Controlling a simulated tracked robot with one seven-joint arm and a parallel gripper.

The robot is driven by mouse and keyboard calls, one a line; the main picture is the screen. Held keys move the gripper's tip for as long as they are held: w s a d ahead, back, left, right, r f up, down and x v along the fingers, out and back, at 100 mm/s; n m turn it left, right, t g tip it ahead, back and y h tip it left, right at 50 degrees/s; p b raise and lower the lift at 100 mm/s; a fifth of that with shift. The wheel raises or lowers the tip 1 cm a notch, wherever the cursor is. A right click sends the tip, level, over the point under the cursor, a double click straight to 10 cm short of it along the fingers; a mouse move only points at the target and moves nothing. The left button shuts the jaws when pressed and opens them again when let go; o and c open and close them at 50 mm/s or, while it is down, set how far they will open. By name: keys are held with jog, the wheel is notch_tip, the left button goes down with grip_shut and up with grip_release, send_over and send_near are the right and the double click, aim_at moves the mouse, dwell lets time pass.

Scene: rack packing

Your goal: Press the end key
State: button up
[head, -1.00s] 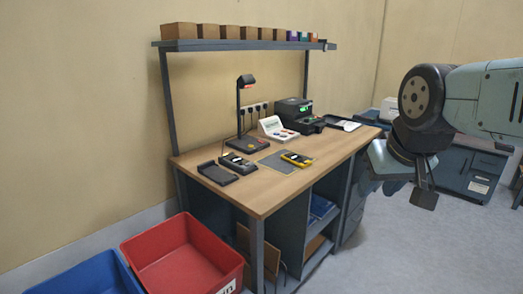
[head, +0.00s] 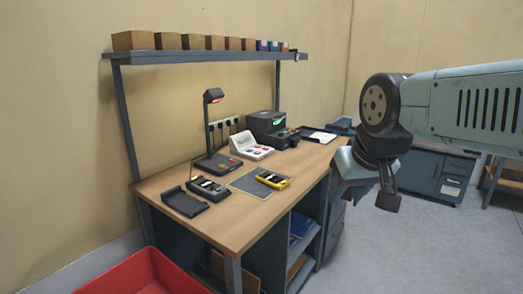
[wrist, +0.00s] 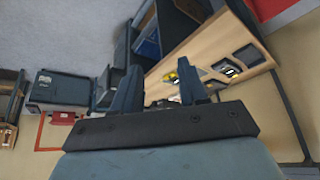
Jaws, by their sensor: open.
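A white sloped panel with coloured keys (head: 250,147) stands on the workbench (head: 235,225) in the head view. Its key labels are too small to read, so I cannot tell which is the end key. A yellow handheld device (head: 272,179) lies on a grey mat in front of the panel. It also shows in the wrist view (wrist: 171,77). A dark device (head: 208,190) lies to its left. My gripper (head: 372,197) is open and empty, right of the workbench and apart from it. Its two fingers show in the wrist view (wrist: 160,90).
A stand with an arched head (head: 213,96) and a black printer-like box with a green light (head: 265,125) stand on the bench. A shelf (head: 210,56) holding several boxes runs above. A red bin (head: 140,275) is at front left. Floor at right is clear.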

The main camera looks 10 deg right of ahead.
dwell(0.3)
grip_shut()
dwell(1.6)
